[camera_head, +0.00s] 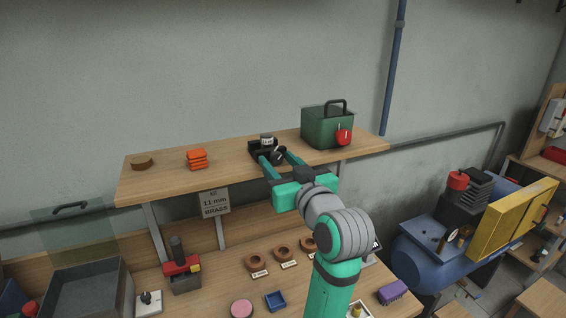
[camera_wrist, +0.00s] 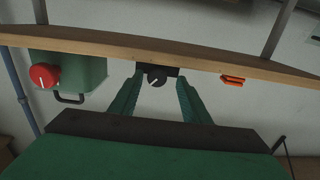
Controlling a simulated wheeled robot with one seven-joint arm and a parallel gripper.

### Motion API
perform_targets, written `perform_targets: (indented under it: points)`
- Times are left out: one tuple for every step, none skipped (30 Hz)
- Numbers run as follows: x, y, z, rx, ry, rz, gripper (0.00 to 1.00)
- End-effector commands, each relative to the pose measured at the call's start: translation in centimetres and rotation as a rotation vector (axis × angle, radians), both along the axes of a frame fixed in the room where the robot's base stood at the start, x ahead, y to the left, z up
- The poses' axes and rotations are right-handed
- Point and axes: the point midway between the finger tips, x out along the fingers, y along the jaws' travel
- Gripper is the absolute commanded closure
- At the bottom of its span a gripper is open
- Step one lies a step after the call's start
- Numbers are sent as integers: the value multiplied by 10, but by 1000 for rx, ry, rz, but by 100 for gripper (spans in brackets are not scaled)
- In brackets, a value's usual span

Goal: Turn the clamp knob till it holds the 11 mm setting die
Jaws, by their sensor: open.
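The clamp (camera_head: 256,147) is a dark block on the wooden shelf, with a small dark cylinder bearing a pale label (camera_head: 267,139) at its top; I cannot read its size. The clamp knob (camera_wrist: 157,77), black and round with a white pointer line, faces my gripper. In the head view the knob (camera_head: 278,155) is partly hidden near the fingers. My gripper (camera_head: 279,157) is open, its teal fingers reaching toward the clamp front. In the wrist view, which looks upside down, the fingertips (camera_wrist: 159,82) lie either side of the knob. I cannot tell whether they touch it.
A green box with a red knob (camera_head: 327,127) stands right of the clamp on the shelf (camera_head: 225,166). Orange pads (camera_head: 197,159) and a brown disc (camera_head: 141,163) lie left. A sign reading 11 mm brass (camera_head: 215,203) hangs below. Labelled brown rings (camera_head: 283,254) lie on the bench.

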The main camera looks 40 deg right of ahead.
Motion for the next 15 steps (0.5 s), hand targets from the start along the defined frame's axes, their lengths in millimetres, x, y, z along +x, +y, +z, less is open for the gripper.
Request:
perform_targets:
  points:
    - [-1,-2,0,0,0,-3,57]
    - [-2,-3,0,0,0,-5,60]
    - [-3,-4,0,0,0,-7,69]
    - [-3,-5,0,0,0,-8,76]
    - [-4,-6,0,1,0,-9,83]
    - [-4,-6,0,0,0,-11,93]
    - [-4,-7,0,0,0,-11,98]
    - [-5,-7,0,0,0,-12,98]
    - [-5,-7,0,0,-1,-12,98]
    - [-5,-7,0,0,-1,-13,98]
    - [-5,-8,0,2,-1,-13,98]
    - [-5,-8,1,10,-3,-13,98]
    - [-5,-8,1,19,-5,-13,98]
    - [-5,-8,1,36,-10,-13,98]
    - [-5,-8,1,63,-18,-13,98]
